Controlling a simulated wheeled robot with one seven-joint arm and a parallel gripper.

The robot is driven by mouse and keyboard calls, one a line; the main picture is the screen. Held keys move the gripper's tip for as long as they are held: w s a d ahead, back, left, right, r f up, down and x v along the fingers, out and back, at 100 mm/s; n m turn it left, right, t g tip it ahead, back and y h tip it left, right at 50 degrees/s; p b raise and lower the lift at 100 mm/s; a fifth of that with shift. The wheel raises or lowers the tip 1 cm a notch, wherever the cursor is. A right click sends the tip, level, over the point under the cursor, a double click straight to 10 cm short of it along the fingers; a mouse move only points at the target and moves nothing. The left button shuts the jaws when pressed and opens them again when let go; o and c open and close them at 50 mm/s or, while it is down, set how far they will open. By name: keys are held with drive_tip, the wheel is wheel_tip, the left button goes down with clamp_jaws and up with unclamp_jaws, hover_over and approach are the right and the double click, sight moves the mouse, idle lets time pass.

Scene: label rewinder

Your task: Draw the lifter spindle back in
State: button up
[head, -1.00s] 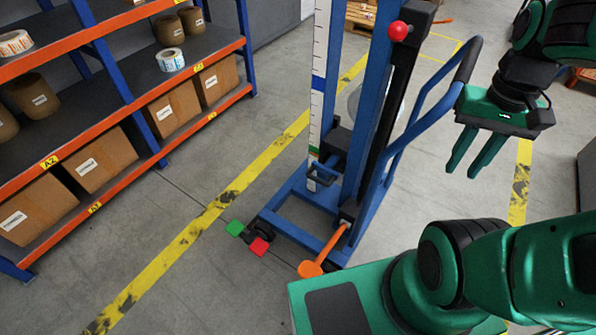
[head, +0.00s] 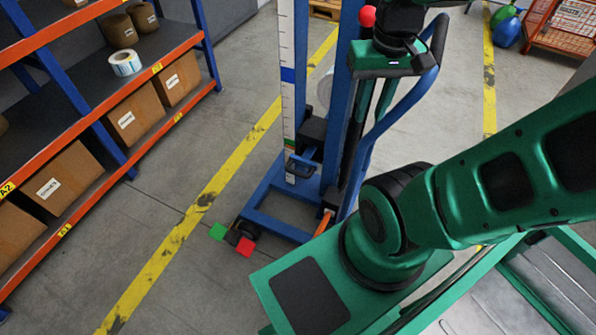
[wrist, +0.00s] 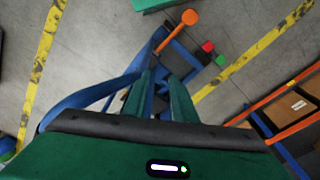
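The blue lifter (head: 343,90) stands upright in the middle of the head view, with a scale strip on its left. A dark carriage block (head: 313,128) sits low on the mast, with a small dark loop-like part (head: 300,164) below it. I cannot tell which part is the spindle. An orange lever (head: 323,222) sticks out at the base and also shows in the wrist view (wrist: 180,22). My gripper (wrist: 159,82) is open and empty, its fingers pointing down over the lifter. In the head view its green body (head: 385,62) hides part of the mast and handle.
Green (head: 217,231) and red (head: 245,247) pedals lie at the lifter's front foot. A blue tubular handle (head: 412,105) curves at its right. A shelf (head: 110,85) with boxes and rolls stands left. Floor between shelf and lifter is clear.

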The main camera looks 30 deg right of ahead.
drive_tip(key=w+a+f+n+t, duration=0.1)
drive_tip(key=w+a+n, duration=0.25)
drive_tip(key=w, duration=0.45)
drive_tip(key=w+a+f+n+t, duration=0.2)
drive_tip(key=w+a, duration=0.2)
drive_tip(key=w, duration=0.3)
drive_tip(key=n+g+h, duration=0.1)
drive_tip(key=n+g, duration=0.2)
drive_tip(key=n, duration=0.3)
hover_over(298, 173)
drive_tip(key=s+a, duration=0.1)
drive_tip(key=a, duration=0.1)
wheel_tip(298, 173, down, 37)
drive_tip(key=shift+w+d+f, duration=0.15)
drive_tip(key=shift+d+f, duration=0.2)
drive_tip(key=shift+f, duration=1.45)
drive_tip(key=shift+w+d+f, duration=0.15)
drive_tip(key=shift+d+f, duration=0.2)
drive_tip(key=shift+f, duration=1.5)
drive_tip(key=shift+w+d+f, duration=0.15)
drive_tip(key=shift+d+f, duration=0.2)
drive_tip(key=shift+f, duration=1.45)
